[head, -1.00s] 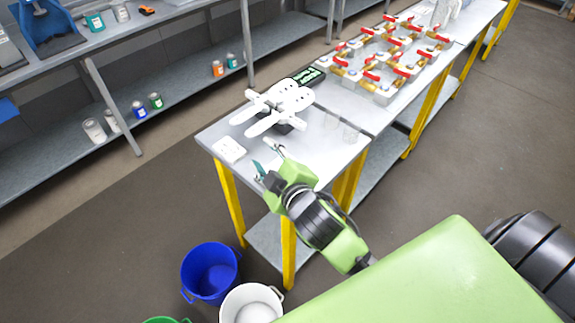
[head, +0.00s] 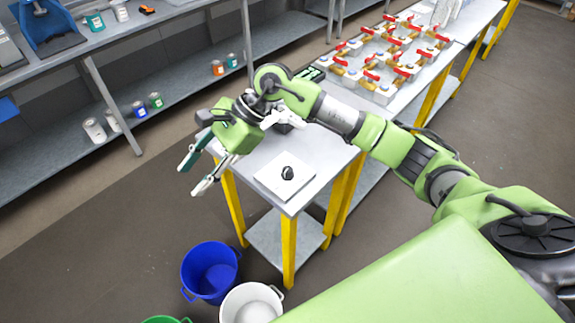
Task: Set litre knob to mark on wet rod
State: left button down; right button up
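A black knob (head: 288,173) sits on a white square plate (head: 270,182) near the front corner of the metal table. I cannot read any marks around it. My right gripper (head: 195,175) is open and empty, left of the plate, out past the table's left edge and apart from the knob. Its arm crosses over the table from the right. A white piece (head: 288,119) shows partly behind the arm. I cannot make out a wet rod or a mark on one. My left gripper is not in view.
A dark device with a green display (head: 312,74) lies farther back, partly behind my arm. Red-handled valves (head: 390,52) stand beyond it. A blue bucket (head: 210,270) and a white bucket (head: 250,303) stand on the floor. A shelf with cans (head: 140,110) is at left.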

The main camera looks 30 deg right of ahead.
jog(key=w+d+f+n+h, duration=0.1)
jog(key=d+h, duration=0.2)
jog(key=d, duration=0.3)
jog(key=w+d+f+h, duration=0.1)
jog(key=w+d+h, duration=0.1)
jog(key=d, duration=0.4)
jog(key=h, duration=0.4)
send_near(288, 169)
jog(key=shift+g, duration=0.3)
jog(key=f+p, duration=0.2)
jog(key=f, duration=0.1)
jog(key=f+p, duration=0.3)
jog(key=f, duration=0.1)
jog(key=shift+w+a+f, duration=0.2)
jog(key=shift+f, duration=0.65)
grip_shut()
